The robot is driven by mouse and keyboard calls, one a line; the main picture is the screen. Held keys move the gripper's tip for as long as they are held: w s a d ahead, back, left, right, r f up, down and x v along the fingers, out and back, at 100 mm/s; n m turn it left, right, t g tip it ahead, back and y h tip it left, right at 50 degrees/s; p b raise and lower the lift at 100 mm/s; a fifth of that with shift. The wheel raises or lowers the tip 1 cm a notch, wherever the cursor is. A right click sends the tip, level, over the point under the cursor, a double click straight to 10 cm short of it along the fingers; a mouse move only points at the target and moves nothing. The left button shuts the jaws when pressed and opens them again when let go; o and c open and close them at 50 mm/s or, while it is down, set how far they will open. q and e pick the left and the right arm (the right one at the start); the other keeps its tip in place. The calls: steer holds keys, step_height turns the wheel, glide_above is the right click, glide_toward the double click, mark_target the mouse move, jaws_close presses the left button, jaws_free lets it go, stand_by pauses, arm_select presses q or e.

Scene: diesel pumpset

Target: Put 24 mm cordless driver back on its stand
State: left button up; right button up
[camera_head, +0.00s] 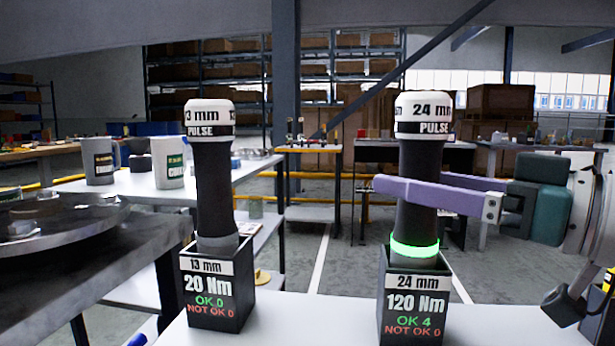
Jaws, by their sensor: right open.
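The 24 mm driver (418,155) has a white cap marked "24 mm PULSE" and a dark grip. It stands upright in its black stand (413,310), marked "24 mm 120 Nm, OK 4, NOT OK 0". A green ring (414,248) glows at its lower end, just above the stand. My right gripper (412,186) comes in from the right at mid-grip height. It is open, with one purple finger in front of the driver and the other passing behind it. The tip of the rear finger is hidden. My left gripper is not in view.
A 13 mm driver (213,180) stands in its own black stand (217,290) to the left on the same white table (290,320). Mugs (168,163) stand on a white table behind. A round metal part (60,225) is at the left. The table between the stands is clear.

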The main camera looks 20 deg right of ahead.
steer(key=shift+s+f, duration=0.1)
steer(key=shift+s+d+b, duration=0.15)
steer(key=shift+s+b, duration=0.1)
steer(key=shift+b, duration=0.05)
steer(key=b+v, duration=0.4)
steer(key=v, duration=0.5)
